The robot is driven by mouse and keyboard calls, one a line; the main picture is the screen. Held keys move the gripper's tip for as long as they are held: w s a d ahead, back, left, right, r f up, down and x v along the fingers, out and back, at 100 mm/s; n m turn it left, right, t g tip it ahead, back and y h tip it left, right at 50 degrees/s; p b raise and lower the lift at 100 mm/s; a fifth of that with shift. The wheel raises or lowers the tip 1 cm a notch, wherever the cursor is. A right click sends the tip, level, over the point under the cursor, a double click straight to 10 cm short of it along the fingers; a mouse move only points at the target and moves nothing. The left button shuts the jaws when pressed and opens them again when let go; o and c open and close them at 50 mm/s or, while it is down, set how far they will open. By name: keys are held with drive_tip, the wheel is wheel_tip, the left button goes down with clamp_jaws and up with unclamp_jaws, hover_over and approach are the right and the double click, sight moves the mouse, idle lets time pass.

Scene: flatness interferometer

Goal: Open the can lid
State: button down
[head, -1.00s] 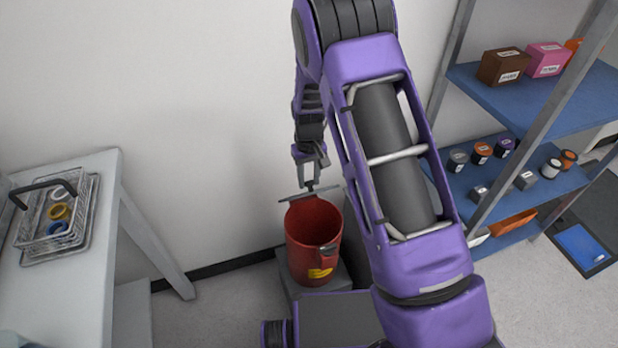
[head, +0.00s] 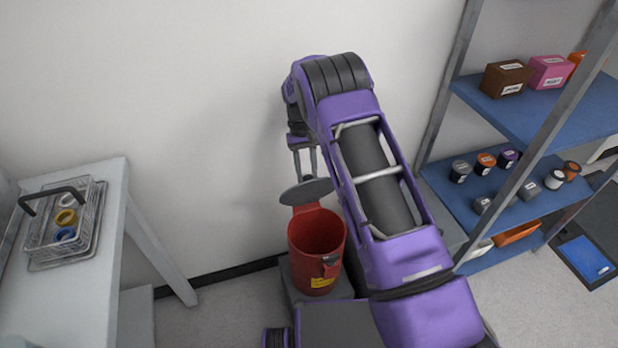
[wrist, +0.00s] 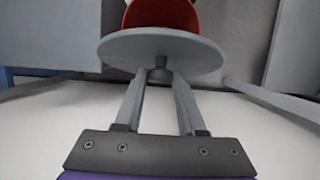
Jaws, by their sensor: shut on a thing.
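The red can (head: 317,262) stands on a grey block, its top open and its inside showing. Its round grey lid (head: 306,192) is raised at the can's back edge, tilted up. In the wrist view the lid (wrist: 160,45) fills the upper middle, with part of the red can (wrist: 160,12) beyond it. My gripper (wrist: 160,78) has its two fingers shut on a small dark knob (wrist: 160,74) on the lid. In the head view my gripper (head: 305,172) is just above and behind the lid, partly hidden by my arm.
A table (head: 110,215) at the left holds a wire basket (head: 66,222) with several rings. A shelf unit (head: 540,110) at the right holds boxes and small jars. The white wall (head: 200,110) is close behind the can.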

drive_tip(key=shift+w+a+f+g, duration=0.15)
drive_tip(key=shift+w+g, duration=0.15)
drive_tip(key=shift+w, duration=0.15)
drive_tip(key=c, duration=0.5)
unclamp_jaws()
drive_tip(key=shift+r, duration=0.2)
wheel_tip(320, 180, up, 10)
drive_tip(key=shift+f+p, duration=0.1)
drive_tip(key=shift+p, duration=0.2)
